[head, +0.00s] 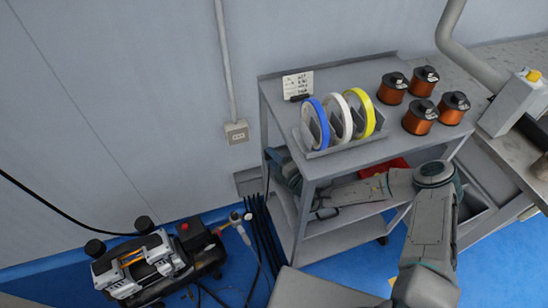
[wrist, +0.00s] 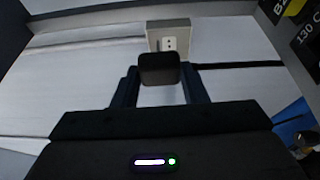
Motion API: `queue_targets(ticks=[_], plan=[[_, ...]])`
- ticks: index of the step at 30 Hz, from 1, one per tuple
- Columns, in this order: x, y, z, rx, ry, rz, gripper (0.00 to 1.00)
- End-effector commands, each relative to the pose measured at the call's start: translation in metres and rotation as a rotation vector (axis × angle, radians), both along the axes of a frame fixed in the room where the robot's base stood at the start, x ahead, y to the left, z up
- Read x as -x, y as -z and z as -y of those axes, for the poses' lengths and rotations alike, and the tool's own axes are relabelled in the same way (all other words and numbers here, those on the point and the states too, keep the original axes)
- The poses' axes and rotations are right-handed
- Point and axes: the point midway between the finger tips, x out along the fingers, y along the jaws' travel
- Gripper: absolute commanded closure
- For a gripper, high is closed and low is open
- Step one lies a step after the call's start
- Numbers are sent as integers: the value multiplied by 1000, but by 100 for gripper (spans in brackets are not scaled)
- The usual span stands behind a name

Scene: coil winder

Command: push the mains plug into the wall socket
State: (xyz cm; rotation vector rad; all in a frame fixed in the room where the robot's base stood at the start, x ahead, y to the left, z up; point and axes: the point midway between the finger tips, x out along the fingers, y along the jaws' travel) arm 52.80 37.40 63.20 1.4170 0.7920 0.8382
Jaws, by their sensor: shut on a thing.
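In the wrist view my gripper (wrist: 159,88) is shut on the black mains plug (wrist: 159,68), between its two dark fingers. The pale wall socket (wrist: 168,40), with two dark holes in its face, shows just beyond the plug, slightly right of it. The plug covers its lower part. Whether plug and socket touch I cannot tell. In the head view a beige outlet box (head: 236,132) is on the wall left of the cart, below a conduit. My arm reaches left under the cart's top, and the plug is hidden there.
The grey cart (head: 300,160) stands against the wall, with tape rolls (head: 340,118) and several copper spools (head: 420,100) on top. A compressor (head: 150,265) and black cables (head: 262,235) are on the blue floor to its left. A grey box (head: 247,182) is low on the wall.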

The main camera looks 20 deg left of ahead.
Motion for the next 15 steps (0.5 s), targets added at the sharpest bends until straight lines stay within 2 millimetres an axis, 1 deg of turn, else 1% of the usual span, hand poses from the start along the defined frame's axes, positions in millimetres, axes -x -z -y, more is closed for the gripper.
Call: queue_targets(ticks=[15], plan=[[7, 0, -8, 0, -2, 1, 93]])
